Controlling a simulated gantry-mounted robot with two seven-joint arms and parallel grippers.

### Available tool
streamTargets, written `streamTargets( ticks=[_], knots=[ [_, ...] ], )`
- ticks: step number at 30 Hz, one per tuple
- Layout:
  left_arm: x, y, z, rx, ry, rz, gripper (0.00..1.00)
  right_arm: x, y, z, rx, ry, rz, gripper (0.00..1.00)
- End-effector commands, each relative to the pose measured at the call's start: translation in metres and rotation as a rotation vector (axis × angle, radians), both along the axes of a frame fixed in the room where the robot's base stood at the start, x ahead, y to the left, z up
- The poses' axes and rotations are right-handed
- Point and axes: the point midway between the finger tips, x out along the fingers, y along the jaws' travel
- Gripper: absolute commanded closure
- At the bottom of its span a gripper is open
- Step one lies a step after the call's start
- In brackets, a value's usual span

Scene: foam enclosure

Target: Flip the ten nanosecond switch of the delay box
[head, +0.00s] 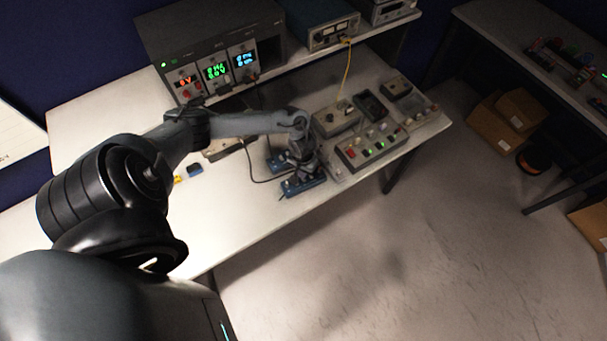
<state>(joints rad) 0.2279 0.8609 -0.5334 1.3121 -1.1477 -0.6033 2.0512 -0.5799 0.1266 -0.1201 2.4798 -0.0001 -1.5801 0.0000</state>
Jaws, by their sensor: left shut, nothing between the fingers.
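My left arm reaches in from the left over the bench. Its gripper (304,172) points down, shut and empty, at a small blue box (291,188) near the bench's front edge. I take this blue box for the delay box, but its labels are too small to read. The gripper hides much of its top, so I cannot tell the single switches or their positions. I cannot tell whether the fingertips touch it. A second blue piece (274,165) shows just behind, partly hidden by the arm. My right gripper is not in view.
A grey box (347,157) with red and green buttons stands close right of the gripper. More small boxes (336,120) and a yellow cable (347,72) lie behind it. A dark instrument rack (208,35) stands at the back. The bench's front left (225,215) is clear.

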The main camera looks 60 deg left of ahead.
Motion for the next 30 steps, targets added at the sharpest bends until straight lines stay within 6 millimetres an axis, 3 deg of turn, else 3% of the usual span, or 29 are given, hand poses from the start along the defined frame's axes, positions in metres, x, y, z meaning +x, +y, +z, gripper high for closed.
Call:
streamTargets(
  ticks=[20, 30],
  knots=[
    [0.0, 0.0, -0.011, 0.0, 0.001, -0.001, 1.0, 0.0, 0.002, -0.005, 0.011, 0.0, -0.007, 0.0],
    [-0.001, 0.0, -0.002, -0.001, 0.001, 0.0, 1.0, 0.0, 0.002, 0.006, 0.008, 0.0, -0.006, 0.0]
  ],
)
